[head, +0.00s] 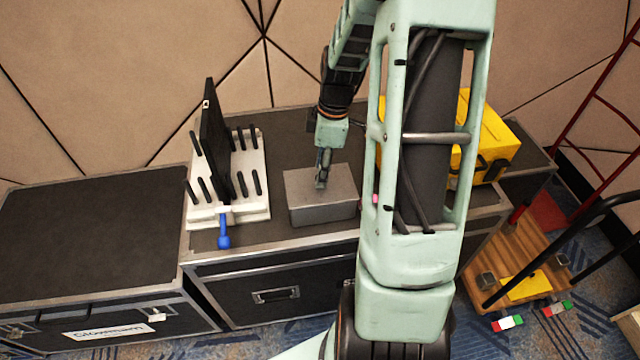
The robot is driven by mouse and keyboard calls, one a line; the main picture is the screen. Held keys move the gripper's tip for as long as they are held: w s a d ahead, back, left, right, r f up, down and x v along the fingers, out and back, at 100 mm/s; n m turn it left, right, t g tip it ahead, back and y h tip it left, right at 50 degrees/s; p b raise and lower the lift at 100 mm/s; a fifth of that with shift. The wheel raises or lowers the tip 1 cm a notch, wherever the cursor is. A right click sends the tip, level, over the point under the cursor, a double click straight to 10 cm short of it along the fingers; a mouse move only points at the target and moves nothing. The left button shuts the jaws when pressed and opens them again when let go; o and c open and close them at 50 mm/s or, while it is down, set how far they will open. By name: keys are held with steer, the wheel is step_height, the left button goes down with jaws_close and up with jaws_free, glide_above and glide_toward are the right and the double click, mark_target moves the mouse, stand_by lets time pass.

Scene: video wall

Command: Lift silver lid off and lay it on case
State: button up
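A small grey metal box (325,213) stands on the black flight case (275,240) in the middle. Its flat silver lid (340,180) is on top and looks level. My gripper (321,184) points down at the middle of the lid, its fingertips at or just above the lid's surface. The fingers look close together and overlap in this view. I cannot tell whether they hold a part of the lid. Any handle on the lid is hidden by the fingers.
Left of the box is a white rack (255,205) with black pegs and an upright black panel (214,145). A blue-handled tool (223,232) is at its front. A yellow case (485,140) stands right, behind my arm. Another black case (90,230) has a bare top.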

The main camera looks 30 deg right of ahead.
steer(key=shift+w+a+f, duration=0.1)
steer(key=shift+a+f, duration=0.05)
steer(key=shift+f, duration=0.8)
steer(key=shift+c, duration=0.2)
jaws_close()
